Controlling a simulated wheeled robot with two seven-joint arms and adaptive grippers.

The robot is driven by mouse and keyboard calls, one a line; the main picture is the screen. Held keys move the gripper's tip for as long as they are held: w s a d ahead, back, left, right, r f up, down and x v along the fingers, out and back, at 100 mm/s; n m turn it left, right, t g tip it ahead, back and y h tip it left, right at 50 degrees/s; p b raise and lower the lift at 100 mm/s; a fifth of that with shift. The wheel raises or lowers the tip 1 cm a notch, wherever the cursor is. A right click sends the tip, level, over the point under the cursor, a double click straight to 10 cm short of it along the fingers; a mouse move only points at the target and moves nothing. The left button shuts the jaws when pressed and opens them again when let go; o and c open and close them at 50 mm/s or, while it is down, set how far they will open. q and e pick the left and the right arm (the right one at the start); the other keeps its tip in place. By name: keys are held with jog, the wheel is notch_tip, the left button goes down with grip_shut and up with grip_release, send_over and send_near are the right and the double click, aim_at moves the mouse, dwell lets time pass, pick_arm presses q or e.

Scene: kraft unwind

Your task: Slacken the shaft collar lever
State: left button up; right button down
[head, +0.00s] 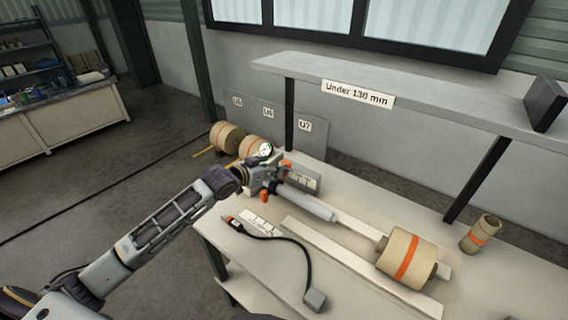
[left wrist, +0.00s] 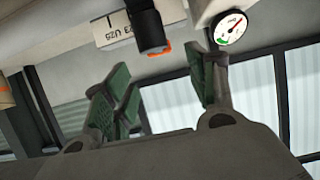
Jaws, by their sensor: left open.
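The unwind shaft (head: 308,206) is a pale grey cylinder lying along the bench, its far-left end at a grey housing with orange-tipped parts. One orange tip (head: 264,196) hangs below the housing; I cannot tell which is the collar lever. My left gripper (head: 262,178) is at this end and partly hides it. In the left wrist view, my left gripper (left wrist: 165,88) has its green-padded fingers spread with nothing between them. A black cylindrical part with an orange rim (left wrist: 149,30) is beyond the fingertips, apart from them. My right gripper is out of view.
A round gauge (head: 265,149) is just above the housing. A kraft roll with an orange band (head: 408,258) is at the shaft's right. A black cable (head: 300,250) with an orange-ended tool lies in front. A shelf (head: 420,92) overhangs behind. A small roll (head: 480,233) stands right.

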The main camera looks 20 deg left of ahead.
aim_at(285, 162)
pick_arm(q)
jog(key=shift+x, duration=4.2)
grip_shut()
